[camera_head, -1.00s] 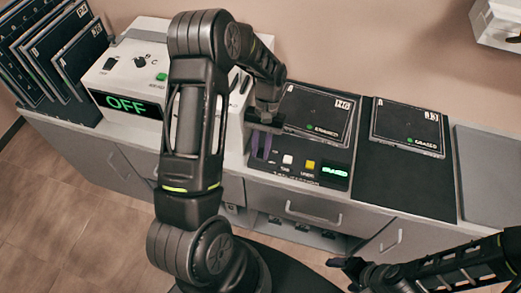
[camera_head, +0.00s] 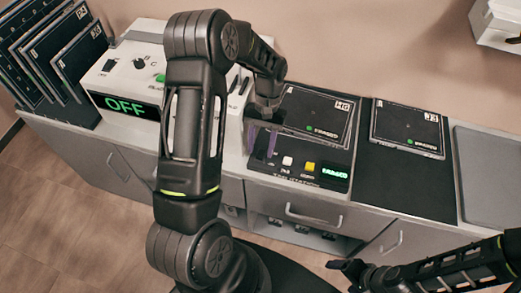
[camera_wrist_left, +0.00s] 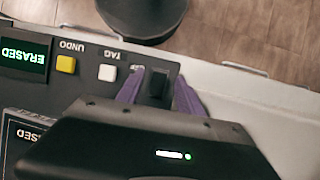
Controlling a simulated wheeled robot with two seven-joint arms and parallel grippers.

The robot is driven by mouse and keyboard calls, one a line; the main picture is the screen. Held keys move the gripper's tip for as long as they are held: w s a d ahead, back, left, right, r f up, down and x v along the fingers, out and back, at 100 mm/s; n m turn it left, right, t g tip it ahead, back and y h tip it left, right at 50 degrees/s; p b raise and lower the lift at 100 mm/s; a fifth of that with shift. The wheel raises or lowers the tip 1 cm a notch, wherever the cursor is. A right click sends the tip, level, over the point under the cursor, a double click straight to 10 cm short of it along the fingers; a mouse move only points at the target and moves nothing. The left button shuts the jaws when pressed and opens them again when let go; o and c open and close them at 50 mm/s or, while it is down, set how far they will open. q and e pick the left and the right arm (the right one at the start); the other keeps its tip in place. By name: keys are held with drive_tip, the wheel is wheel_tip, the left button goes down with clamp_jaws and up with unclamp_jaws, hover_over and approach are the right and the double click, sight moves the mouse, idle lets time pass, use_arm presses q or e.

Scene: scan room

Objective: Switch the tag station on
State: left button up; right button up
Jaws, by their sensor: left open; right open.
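The tag station (camera_head: 298,177) is a black panel on the counter. It has a white TAG button (camera_head: 287,161), a yellow UNDO button (camera_head: 310,167) and a lit green display (camera_head: 335,172) reading ERASED. In the left wrist view a black switch (camera_wrist_left: 158,83) stands at the panel's end. My left gripper (camera_head: 264,143) is open over that end, its purple fingers (camera_wrist_left: 160,95) on either side of the switch. I cannot tell whether they touch it. In the head view the gripper hides the switch. My right gripper (camera_head: 347,268) is open and empty, low in front of the counter.
A white machine (camera_head: 122,75) with a green OFF display stands to the left, partly behind my left arm. Dark plates (camera_head: 60,50) lean at the far left. One plate (camera_head: 318,112) lies behind the panel, another (camera_head: 407,125) on a black mat (camera_head: 400,180). A grey plate (camera_head: 490,175) is bare.

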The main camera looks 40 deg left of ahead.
sight(263, 150)
use_arm(q)
drive_tip(key=b+v, duration=0.1)
drive_tip(key=v, duration=0.5)
idle(0.5)
